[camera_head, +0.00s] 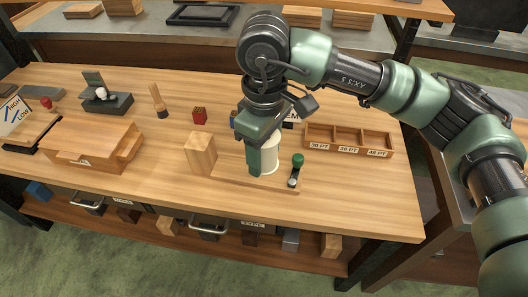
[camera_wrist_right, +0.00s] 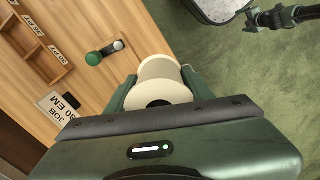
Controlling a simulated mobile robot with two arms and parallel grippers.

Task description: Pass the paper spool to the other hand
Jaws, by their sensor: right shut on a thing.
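The paper spool (camera_head: 268,153) is a white cylinder with wider rims, over the front middle of the workbench. My right gripper (camera_head: 262,150) comes down on it from above and is shut on it, one green finger covering its left side. In the right wrist view the spool (camera_wrist_right: 158,75) sits between the two green fingers of the gripper (camera_wrist_right: 160,88), its round end with the hole facing the camera. I cannot tell whether its lower end touches the wooden base below. My left gripper does not show.
A wooden base with an upright block (camera_head: 201,153) and a green-knobbed lever (camera_head: 297,165) is close by. A three-compartment tray (camera_head: 348,153) stands to the right, a wooden box (camera_head: 85,150) to the left. The bench top (camera_head: 370,205) at front right is clear.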

